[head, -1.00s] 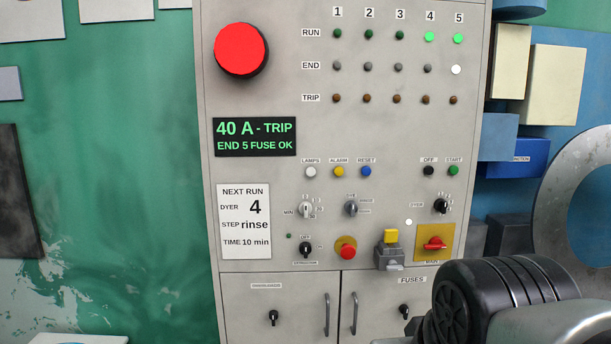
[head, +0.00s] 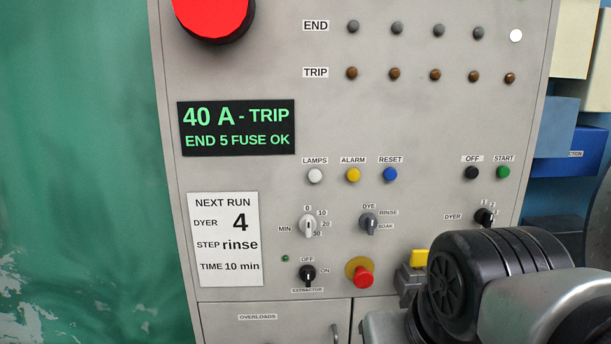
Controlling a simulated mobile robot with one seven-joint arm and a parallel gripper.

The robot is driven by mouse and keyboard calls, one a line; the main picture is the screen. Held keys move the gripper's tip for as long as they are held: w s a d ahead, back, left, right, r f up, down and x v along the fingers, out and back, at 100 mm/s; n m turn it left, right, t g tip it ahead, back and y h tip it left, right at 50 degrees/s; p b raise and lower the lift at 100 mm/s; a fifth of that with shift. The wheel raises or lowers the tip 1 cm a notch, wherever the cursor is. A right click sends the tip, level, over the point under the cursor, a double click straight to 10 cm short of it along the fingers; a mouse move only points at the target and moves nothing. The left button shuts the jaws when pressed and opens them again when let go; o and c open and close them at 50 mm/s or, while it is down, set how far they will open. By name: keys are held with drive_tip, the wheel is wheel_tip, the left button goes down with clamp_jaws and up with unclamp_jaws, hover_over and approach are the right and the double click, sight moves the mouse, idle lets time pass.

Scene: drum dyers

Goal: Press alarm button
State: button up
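The alarm button (head: 353,175) is a small yellow round button under the label ALARM, on the grey control panel (head: 330,130). It sits between the white lamps button (head: 315,176) and the blue reset button (head: 390,175). Nothing covers it. Part of my arm, black and grey, shows at the lower right, below and to the right of the button and apart from it in the picture.
Knobs for minutes (head: 308,225) and dye step (head: 368,222) sit below the alarm button. A large red dome (head: 211,16) is at upper left.

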clamp_jaws()
drive_tip(key=shift+w, duration=0.1)
idle(1.4)
